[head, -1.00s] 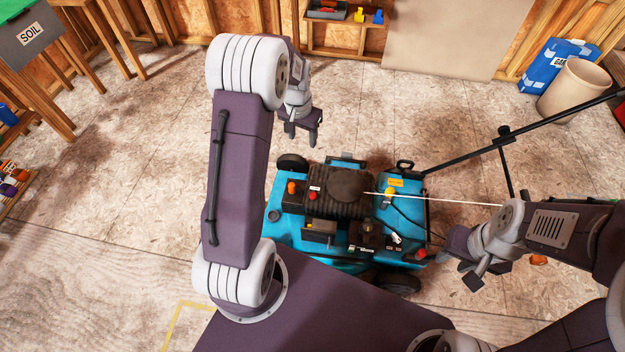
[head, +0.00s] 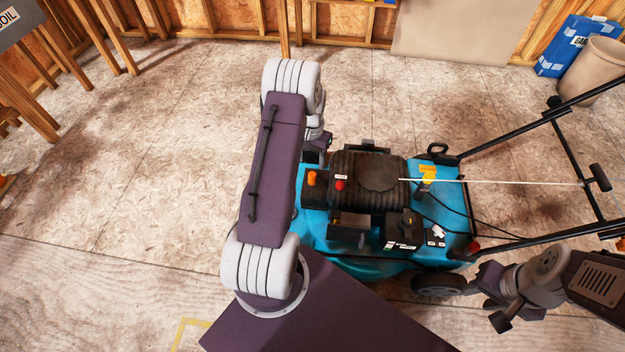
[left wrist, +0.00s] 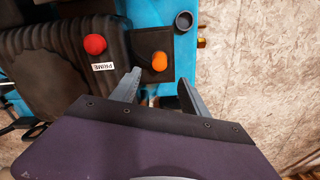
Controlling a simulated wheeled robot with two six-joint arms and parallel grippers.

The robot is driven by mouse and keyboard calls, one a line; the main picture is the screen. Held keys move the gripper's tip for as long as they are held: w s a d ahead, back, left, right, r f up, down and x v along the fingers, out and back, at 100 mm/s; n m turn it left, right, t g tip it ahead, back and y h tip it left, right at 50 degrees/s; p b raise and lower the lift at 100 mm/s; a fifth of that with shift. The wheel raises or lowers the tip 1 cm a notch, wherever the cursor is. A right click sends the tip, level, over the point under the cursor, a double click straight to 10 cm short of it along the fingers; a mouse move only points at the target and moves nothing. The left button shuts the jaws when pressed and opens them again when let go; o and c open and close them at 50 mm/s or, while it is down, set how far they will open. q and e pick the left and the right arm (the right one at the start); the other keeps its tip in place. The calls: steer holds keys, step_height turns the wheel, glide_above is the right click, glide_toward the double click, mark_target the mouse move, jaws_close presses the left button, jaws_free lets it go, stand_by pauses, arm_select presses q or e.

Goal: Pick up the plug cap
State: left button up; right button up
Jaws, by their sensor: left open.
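The orange cap (head: 311,178), which I take to be the plug cap, stands on a black plate at the left end of the mower's engine. It also shows in the left wrist view (left wrist: 159,61). My left gripper (left wrist: 158,77) is open and empty, with its fingertips spread either side of the cap's line and just short of it in that view. In the head view the left gripper is mostly hidden behind my arm. My right gripper (head: 488,298) is low at the right, beside the mower's wheel; its finger opening is unclear.
The blue mower (head: 345,262) carries a red PRIME button (left wrist: 94,44) beside the orange cap. A dark round cup (left wrist: 183,20) is near the cap. A pull cord (head: 500,181) and black handle bars (head: 540,109) extend right. Floor left of the mower is clear.

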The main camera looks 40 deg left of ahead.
mark_target(313, 173)
arm_select(q)
step_height(313, 173, down, 4)
steer(key=shift+r+b, duration=0.2)
steer(key=shift+b, duration=0.7)
step_height(313, 173, down, 5)
steer(key=b, duration=0.4)
steer(key=shift+d+f, duration=0.1)
steer(key=shift+f, duration=0.05)
steer(key=shift+r, duration=0.2)
jaws_close()
